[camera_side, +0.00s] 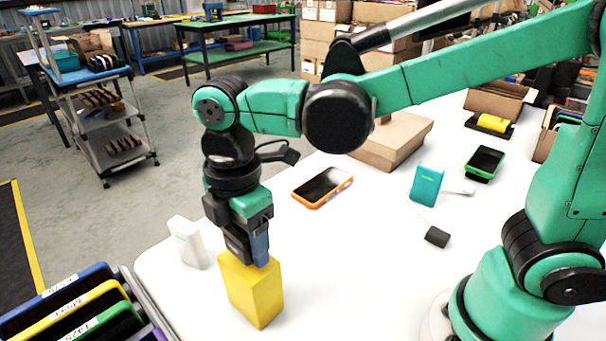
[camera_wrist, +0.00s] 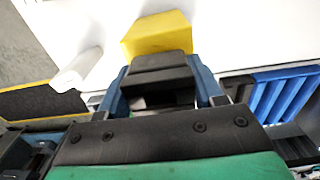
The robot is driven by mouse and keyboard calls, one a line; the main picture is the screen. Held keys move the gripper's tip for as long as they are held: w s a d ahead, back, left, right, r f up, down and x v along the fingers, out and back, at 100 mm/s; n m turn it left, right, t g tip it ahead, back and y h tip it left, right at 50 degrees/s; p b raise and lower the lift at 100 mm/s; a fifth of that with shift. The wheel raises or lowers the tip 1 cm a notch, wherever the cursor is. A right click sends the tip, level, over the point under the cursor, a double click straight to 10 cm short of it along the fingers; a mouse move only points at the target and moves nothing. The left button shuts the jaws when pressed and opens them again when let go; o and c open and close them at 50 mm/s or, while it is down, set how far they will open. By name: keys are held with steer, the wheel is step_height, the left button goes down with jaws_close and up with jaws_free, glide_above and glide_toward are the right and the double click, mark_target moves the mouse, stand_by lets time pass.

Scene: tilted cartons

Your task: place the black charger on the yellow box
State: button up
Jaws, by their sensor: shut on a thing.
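The yellow box (camera_side: 254,294) stands upright near the table's front-left edge. It also shows beyond the fingers in the wrist view (camera_wrist: 158,32). My gripper (camera_side: 250,250) points down directly above the box. Its blue fingers are shut on a black block, the black charger (camera_wrist: 158,72), seen between them in the wrist view. In the side view the charger is hard to tell from the dark gripper parts. It is at or just above the box's top; I cannot tell whether they touch.
A white device (camera_side: 187,242) stands close left of the box. An orange-edged phone (camera_side: 322,187), a teal power bank (camera_side: 427,185), a small black block (camera_side: 437,237) and a green-cased device (camera_side: 485,163) are farther right. Coloured trays (camera_side: 75,310) sit at front left.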

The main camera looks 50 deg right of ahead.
steer(key=o, duration=1.3)
steer(key=shift+f, duration=0.1)
step_height(320, 180, up, 12)
steer(key=s+d+f+m+t, duration=0.1)
steer(key=d+f+m+t, duration=0.6)
steer(key=d+m, duration=0.8)
step_height(320, 180, down, 3)
steer(key=m, duration=0.3)
steer(key=shift+s+f, duration=0.15)
steer(key=shift+f, duration=0.05)
